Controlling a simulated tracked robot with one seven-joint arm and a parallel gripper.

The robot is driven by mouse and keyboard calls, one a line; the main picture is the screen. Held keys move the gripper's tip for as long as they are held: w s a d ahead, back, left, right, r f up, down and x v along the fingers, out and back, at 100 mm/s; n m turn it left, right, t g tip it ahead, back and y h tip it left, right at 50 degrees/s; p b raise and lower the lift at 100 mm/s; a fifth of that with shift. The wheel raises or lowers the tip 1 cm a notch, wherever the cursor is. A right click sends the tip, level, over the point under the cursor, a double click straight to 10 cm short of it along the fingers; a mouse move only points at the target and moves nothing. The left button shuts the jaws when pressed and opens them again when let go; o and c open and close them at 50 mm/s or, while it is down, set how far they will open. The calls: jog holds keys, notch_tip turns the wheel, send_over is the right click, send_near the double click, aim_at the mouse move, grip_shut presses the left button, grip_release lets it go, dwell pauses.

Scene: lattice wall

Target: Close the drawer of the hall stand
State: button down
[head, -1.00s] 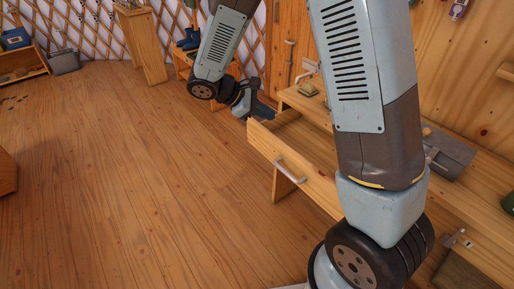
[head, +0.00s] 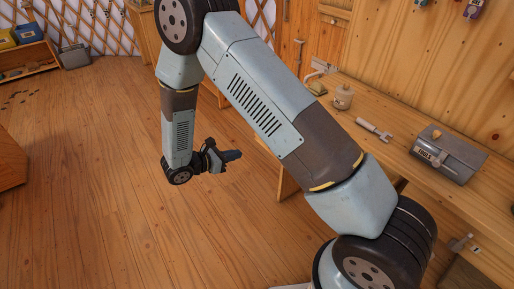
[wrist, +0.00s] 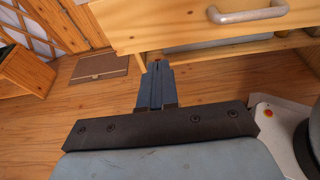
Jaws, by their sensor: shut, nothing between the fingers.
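The hall stand (head: 400,182) is a long wooden bench on the right in the head view. Its drawer front, pale wood with a grey bar handle (wrist: 250,15), crosses the top of the wrist view (wrist: 165,32). In the head view my arm hides most of the drawer, so I cannot tell how far out it stands. My gripper (head: 232,156) is shut and empty, in front of and to the left of the drawer. In the wrist view its fingertips (wrist: 160,66) point toward the drawer front, below and left of the handle, apparently apart from it.
A grey toolbox (head: 450,155), a metal tool (head: 375,130) and a small lidded pot (head: 342,97) are on the hall stand's top. A brown mat (wrist: 100,66) lies on the floor. Open floor (head: 90,200) spreads left of my arm.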

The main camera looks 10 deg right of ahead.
jog(key=shift+r+x, duration=0.2)
jog(key=shift+x, duration=2.1)
jog(key=shift+r+x, duration=0.15)
jog(key=shift+x, duration=2.15)
jog(key=shift+r+x, duration=0.2)
jog(key=shift+x, duration=2.05)
jog(key=shift+w+d, duration=0.1)
jog(key=shift+d, duration=0.1)
